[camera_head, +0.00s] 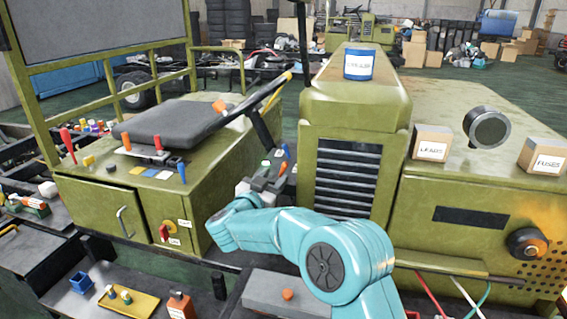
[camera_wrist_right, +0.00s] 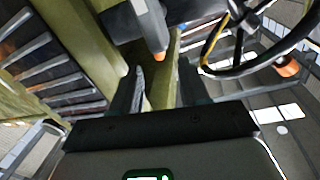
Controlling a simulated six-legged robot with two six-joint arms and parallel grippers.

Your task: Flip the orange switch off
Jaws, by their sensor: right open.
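In the right wrist view, an orange tip (camera_wrist_right: 160,57) on a dark grey body lies just beyond the space between my fingers. I cannot tell for certain that this is the orange switch. My right gripper (camera_head: 268,172) reaches up beside the column. Its fingers (camera_wrist_right: 163,88) are apart with nothing between them. Another orange lever (camera_head: 126,142) stands on the side console. My left gripper is not in view.
The steering wheel (camera_head: 262,96) rises over the console beside the seat (camera_head: 170,125). The green hood and grille (camera_head: 345,172) stand close to the right of my gripper. Boxes (camera_head: 432,143) and a blue can (camera_head: 358,62) sit on the chassis. Trays of parts lie at lower left.

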